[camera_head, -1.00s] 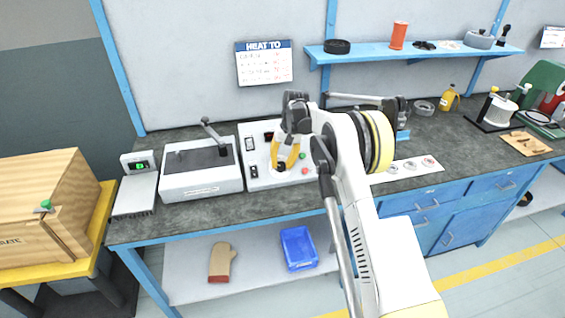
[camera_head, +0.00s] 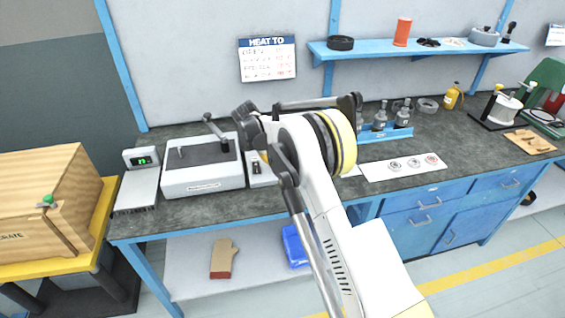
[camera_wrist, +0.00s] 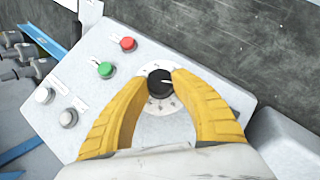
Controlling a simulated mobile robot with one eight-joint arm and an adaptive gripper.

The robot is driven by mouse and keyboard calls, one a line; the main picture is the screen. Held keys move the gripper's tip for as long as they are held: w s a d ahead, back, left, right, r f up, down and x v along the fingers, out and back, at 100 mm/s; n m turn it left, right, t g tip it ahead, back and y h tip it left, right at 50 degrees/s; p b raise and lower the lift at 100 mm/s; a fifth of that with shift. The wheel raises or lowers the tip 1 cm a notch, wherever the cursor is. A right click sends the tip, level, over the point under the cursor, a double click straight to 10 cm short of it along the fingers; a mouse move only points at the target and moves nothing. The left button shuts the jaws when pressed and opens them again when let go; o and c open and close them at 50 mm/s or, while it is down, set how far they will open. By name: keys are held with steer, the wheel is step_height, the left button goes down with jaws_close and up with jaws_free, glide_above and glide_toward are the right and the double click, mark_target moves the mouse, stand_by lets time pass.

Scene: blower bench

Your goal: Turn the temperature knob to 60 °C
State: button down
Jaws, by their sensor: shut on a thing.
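The temperature knob is a round black dial (camera_wrist: 159,84) with a white pointer line, on a white sloped control panel (camera_wrist: 100,125) in the wrist view. The pointer lies toward the picture's right. Scale marks ring the knob but are too small to read. My gripper (camera_wrist: 157,82) has its two yellow fingers around the knob, one on each side, shut on it. In the head view my arm hides the gripper, the knob and most of the panel (camera_head: 256,171).
A red button (camera_wrist: 128,44) and a green button (camera_wrist: 105,69) sit near the knob. A unit with a lit green display (camera_head: 142,161) stands left of a lidded white box (camera_head: 203,176). A "HEAT TO" chart (camera_head: 268,60) hangs on the wall.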

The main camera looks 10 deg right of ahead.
steer(key=shift+s+a+f+n+t+h+b, duration=0.15)
steer(key=shift+n+t+h+b, duration=0.4)
steer(key=shift+n, duration=0.3)
steer(key=shift+d+f+n+t+h+b, duration=0.1)
steer(key=shift+n+t+h+b, duration=0.2)
steer(key=shift+n+h, duration=0.45)
steer(key=c, duration=1)
jaws_free()
steer(key=shift+r, duration=0.1)
steer(key=v, duration=1.2)
